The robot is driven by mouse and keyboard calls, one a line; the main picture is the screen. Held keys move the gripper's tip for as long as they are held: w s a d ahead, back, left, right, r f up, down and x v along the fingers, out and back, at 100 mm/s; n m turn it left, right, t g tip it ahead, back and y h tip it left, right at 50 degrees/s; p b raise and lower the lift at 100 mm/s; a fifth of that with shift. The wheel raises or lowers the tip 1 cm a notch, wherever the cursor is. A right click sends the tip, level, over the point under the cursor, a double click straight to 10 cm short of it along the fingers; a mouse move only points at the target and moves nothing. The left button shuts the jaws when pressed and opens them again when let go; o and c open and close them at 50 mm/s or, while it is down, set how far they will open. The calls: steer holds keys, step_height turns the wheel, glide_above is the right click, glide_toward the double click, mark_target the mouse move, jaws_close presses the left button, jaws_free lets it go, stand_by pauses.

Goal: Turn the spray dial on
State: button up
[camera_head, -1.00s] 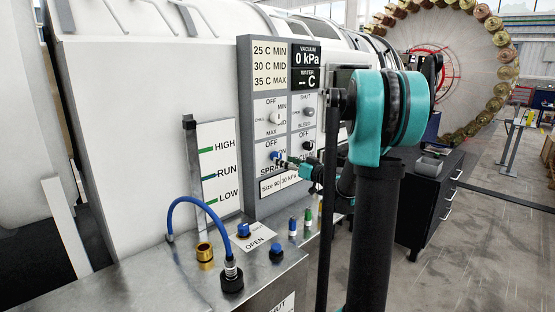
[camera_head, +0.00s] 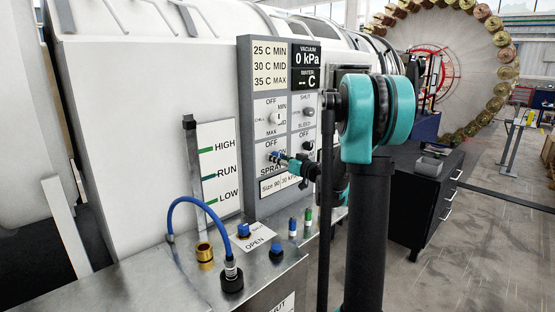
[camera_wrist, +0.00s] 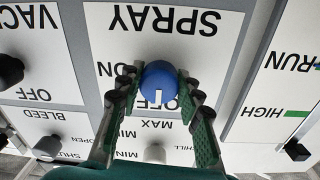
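The spray dial is a round blue knob (camera_wrist: 160,82) with a white mark. It stands on a white panel (camera_wrist: 112,62) below the panel's OFF label, with SPRAY beneath it; the wrist view shows this upside down. Its white mark points toward the OFF side. My gripper (camera_wrist: 159,88) has one finger on each side of the knob, with little or no gap. I cannot tell whether they press on it. In the head view my gripper (camera_head: 277,156) reaches the dial from the right and partly hides it. The ON label is mostly hidden.
Other dials sit close by: a white chill dial (camera_head: 274,117), a grey bleed dial (camera_head: 308,111) and a black vacuum dial (camera_head: 308,146). Below is a metal shelf (camera_head: 190,285) with a blue hose (camera_head: 190,200), blue knobs and small upright fittings. A dark drawer cabinet (camera_head: 425,200) stands right.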

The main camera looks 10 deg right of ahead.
steer(key=c, duration=0.3)
steer(key=m, duration=0.3)
steer(key=shift+m, duration=0.4)
steer(key=m, duration=0.8)
steer(key=shift+m+g, duration=0.3)
steer(key=shift+m, duration=2.6)
